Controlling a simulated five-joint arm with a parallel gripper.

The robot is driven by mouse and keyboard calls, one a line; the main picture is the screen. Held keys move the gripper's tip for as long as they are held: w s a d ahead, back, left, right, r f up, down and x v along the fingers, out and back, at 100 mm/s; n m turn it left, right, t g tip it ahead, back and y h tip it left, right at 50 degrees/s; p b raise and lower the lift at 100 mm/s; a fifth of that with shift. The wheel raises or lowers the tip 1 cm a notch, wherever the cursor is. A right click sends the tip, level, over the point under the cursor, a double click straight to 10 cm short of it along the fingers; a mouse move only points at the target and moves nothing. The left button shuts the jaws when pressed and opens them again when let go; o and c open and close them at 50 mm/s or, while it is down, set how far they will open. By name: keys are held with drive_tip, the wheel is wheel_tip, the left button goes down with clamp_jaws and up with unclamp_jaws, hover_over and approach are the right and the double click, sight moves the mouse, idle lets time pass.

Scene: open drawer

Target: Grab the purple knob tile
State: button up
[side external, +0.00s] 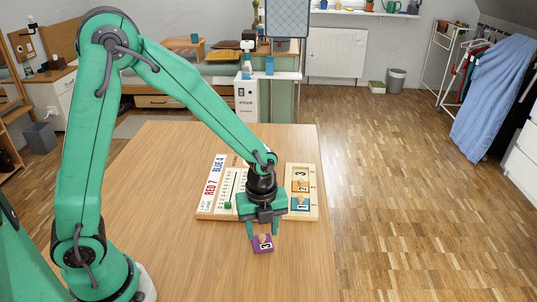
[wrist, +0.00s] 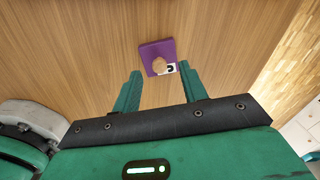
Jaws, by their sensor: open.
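The purple knob tile (side external: 263,246) lies on the wooden table near its right edge, in front of the scoreboard, with a dark digit on a white patch. In the wrist view the purple tile (wrist: 152,50) shows a round wooden knob (wrist: 159,65) on top. My gripper (side external: 262,229) is open just above the tile, pointing down. In the wrist view its two green fingertips (wrist: 161,72) stand either side of the knob's near side, with the tile mostly beyond them. Nothing is held. Whether the fingers touch the tile I cannot tell.
A wooden scoreboard (side external: 207,203) with "RED 7" and "BLUE 4" lies behind my gripper. A tray (side external: 313,205) with numbered knob tiles sits at its right. The table's right edge (side external: 331,240) is close. The table (side external: 190,255) left of the tile is clear.

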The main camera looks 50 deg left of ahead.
drive_tip(key=shift+f, duration=1)
clamp_jaws()
